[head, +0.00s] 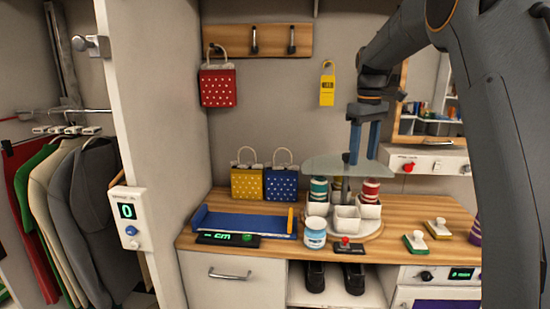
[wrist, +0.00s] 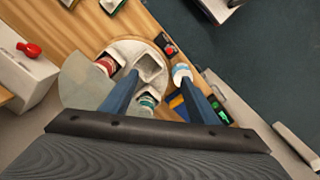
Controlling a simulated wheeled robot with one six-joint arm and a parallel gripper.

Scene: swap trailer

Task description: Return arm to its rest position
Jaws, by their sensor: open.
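My arm reaches in from the upper right in the head view. My gripper (head: 364,162) points down with its two blue fingers apart and nothing between them. It is above the round carousel (head: 372,231), near a clear grey-green disc (head: 338,167). In the wrist view my gripper (wrist: 163,90) also shows open, its fingers on either side of a white cup of the carousel (wrist: 149,68). Whether the fingers touch the disc, I cannot tell.
On the counter are a blue tray (head: 247,222), yellow (head: 247,184) and blue (head: 281,184) bags, a white jar (head: 315,233) and stamps (head: 415,240). A red bag (head: 217,87) and a yellow tag (head: 327,85) hang on the wall. A white panel (head: 155,150) stands left.

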